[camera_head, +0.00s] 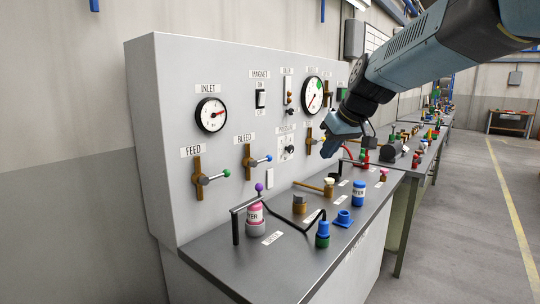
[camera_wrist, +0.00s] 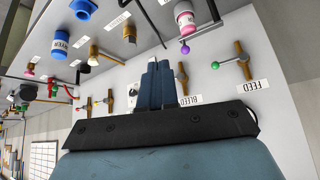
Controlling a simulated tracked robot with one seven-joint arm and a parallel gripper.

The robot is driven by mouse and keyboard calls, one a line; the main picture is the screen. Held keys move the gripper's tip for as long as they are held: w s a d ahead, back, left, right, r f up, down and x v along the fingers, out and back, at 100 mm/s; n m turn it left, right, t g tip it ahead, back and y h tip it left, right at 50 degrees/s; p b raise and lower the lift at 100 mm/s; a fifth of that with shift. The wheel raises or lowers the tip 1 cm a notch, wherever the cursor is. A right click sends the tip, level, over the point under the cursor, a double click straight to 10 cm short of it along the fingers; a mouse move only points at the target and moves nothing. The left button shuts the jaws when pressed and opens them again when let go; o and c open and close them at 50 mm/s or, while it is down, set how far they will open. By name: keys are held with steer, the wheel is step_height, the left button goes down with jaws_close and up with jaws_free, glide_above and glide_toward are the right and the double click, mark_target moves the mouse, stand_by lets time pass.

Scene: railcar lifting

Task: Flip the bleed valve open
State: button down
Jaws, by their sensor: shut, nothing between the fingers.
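The bleed valve (camera_head: 247,162) is a brass vertical pipe on the grey panel under a BLEED label (camera_head: 243,139). Its lever points right, across the pipe, and ends in a blue knob (camera_head: 268,158). In the wrist view the valve's brass body (camera_wrist: 182,78) shows beside my fingers; its blue knob is not clearly visible there. My gripper (camera_head: 328,150) is shut and empty, in front of the panel to the right of the valve and apart from it. Its closed fingers (camera_wrist: 158,66) also show in the wrist view.
The feed valve (camera_head: 198,178) with a green knob is left of the bleed valve. Gauges and switches line the panel above.

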steer(key=w+a+n+y, duration=0.2)
steer(key=w+a, duration=0.2)
steer(key=w, duration=1)
steer(key=w+a+f+n+y, duration=0.1)
steer(key=w+a, duration=0.4)
steer(key=w, duration=0.9)
steer(key=shift+w+f+n+t+y, duration=0.35)
steer(key=shift+n+y, duration=0.45)
steer(key=shift+y, duration=0.3)
glide_above(262, 161)
steer(key=d, duration=0.4)
step_height(262, 161, down, 6)
steer(key=r, duration=0.1)
steer(key=shift+w+a+f, duration=0.15)
steer(key=shift+a+f, duration=0.05)
steer(key=shift+f, duration=0.55)
steer(key=shift+w+a+f, duration=0.15)
steer(key=shift+w+f, duration=0.05)
steer(key=shift+f, duration=0.5)
steer(key=shift+w+a+f, duration=0.15)
steer(key=shift+a+f, duration=0.05)
steer(key=shift+f, duration=0.55)
